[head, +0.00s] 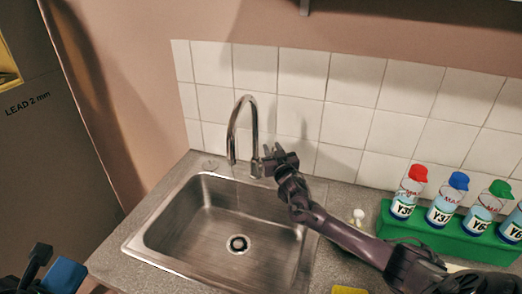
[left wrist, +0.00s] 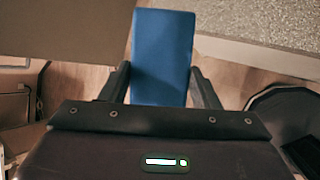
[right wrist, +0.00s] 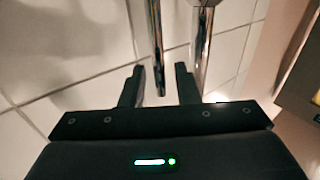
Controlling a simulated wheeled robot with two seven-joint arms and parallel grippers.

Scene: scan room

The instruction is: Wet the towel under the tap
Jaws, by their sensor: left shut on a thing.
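The blue towel (head: 65,274) is at the bottom left of the head view. My left gripper (head: 40,268) is shut on it, clear of the sink; the towel also stands between the fingers in the left wrist view (left wrist: 162,55). The chrome tap (head: 243,110) stands behind the sink (head: 150,240). My right gripper (head: 268,160) is beside the tap base, its fingers apart. In the right wrist view a thin metal lever (right wrist: 157,45) runs between the open fingers, with gaps on both sides, and the tap's post (right wrist: 202,45) is just right of them. No water shows.
The basin is empty, with a drain (head: 238,244). A green rack (head: 440,235) of capped bottles stands right of the sink, near my right arm. A small white item (head: 357,216) and a yellow item (head: 348,290) lie on the counter. A tiled wall (head: 350,80) is behind.

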